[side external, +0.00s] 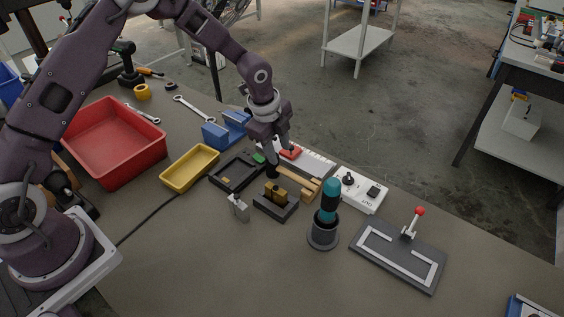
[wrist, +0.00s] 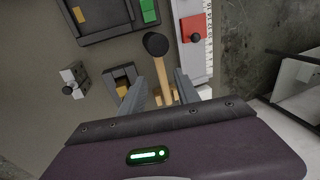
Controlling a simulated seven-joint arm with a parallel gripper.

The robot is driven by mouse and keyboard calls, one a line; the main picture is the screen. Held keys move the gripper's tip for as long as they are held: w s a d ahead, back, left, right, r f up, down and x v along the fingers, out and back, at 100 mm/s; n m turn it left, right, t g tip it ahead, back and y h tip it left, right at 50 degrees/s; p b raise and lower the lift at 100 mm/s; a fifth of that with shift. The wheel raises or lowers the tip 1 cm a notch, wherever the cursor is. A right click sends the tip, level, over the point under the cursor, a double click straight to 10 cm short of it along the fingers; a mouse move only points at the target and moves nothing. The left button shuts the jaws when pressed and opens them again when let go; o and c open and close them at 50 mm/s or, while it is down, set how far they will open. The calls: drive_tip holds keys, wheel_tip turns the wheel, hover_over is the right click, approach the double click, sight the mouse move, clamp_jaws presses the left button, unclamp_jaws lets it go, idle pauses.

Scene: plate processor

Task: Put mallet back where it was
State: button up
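The mallet has a black head (side external: 272,171) and a pale wooden handle (side external: 291,178). It lies with its handle toward a small wooden support (side external: 310,192) on the bench. In the wrist view, the black head (wrist: 155,44) is beyond my fingertips, and the handle (wrist: 161,78) runs back between them toward pale wooden pieces (wrist: 169,99). My gripper (side external: 279,156) is above the mallet near its head. In the wrist view, my gripper (wrist: 161,84) is open, with gaps between the fingers and handle. Whether the handle is at fingertip height or lower is unclear.
A black block with brass parts (side external: 275,203), a teal-handled tool in a round holder (side external: 328,214), a white control box (side external: 358,190) and a dark tray (side external: 236,173) stand close by. A red bin (side external: 113,140) and yellow tray (side external: 189,167) are left.

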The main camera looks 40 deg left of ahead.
drive_tip(key=s+a+r+n+t+y, duration=0.15)
drive_tip(key=s+r+n, duration=0.25)
drive_tip(key=s+r, duration=0.5)
drive_tip(key=s+a+r+n, duration=0.2)
drive_tip(key=s+r+n, duration=0.3)
drive_tip(key=r, duration=0.8)
drive_tip(key=s+r+n+t, duration=0.1)
drive_tip(key=s+r+n, duration=0.3)
drive_tip(key=s+n, duration=0.5)
drive_tip(key=s+d+h, duration=0.1)
drive_tip(key=s, duration=1)
drive_tip(key=shift+s, duration=0.2)
